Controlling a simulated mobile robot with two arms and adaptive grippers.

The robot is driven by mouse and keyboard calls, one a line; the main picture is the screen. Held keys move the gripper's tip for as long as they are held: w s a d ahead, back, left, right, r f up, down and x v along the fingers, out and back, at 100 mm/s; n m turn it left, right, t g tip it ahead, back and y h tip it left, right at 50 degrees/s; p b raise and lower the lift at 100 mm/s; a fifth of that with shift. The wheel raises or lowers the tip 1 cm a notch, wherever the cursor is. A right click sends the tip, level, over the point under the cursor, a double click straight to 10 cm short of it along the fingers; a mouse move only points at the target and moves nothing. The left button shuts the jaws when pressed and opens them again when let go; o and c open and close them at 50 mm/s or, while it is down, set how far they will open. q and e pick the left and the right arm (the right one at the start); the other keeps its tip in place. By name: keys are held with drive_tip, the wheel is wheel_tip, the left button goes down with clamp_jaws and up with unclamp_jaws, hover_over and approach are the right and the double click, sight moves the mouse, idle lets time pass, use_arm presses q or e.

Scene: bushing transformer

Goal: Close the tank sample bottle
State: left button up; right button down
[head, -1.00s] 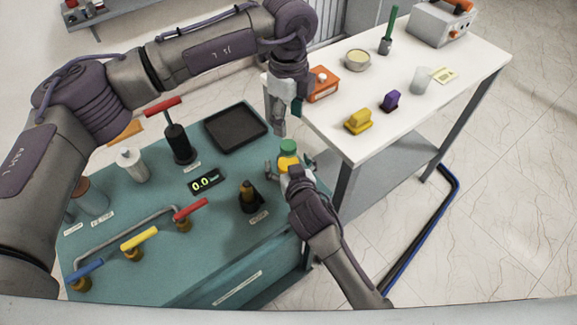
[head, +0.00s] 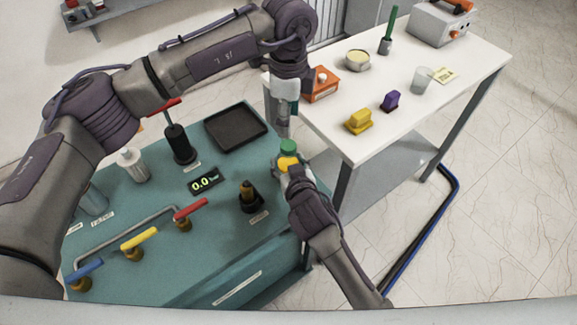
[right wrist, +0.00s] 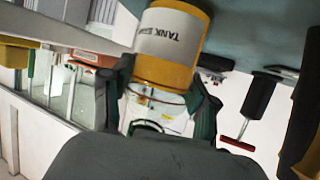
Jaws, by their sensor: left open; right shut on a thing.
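In the right wrist view the bottle (right wrist: 172,45) appears upside down, with a white label reading "TANK SAM…". My right gripper (head: 287,168) is shut on the bottle's body, one finger on each side. My left gripper (head: 284,125) is open, pointing down just above and behind the cap; its fingertips are small and partly unclear.
A white table (head: 400,105) with a yellow block (head: 358,121) stands close behind at right.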

sight(288, 145)
use_arm(q)
drive_tip(key=shift+n, duration=0.6)
drive_tip(key=shift+f, duration=4)
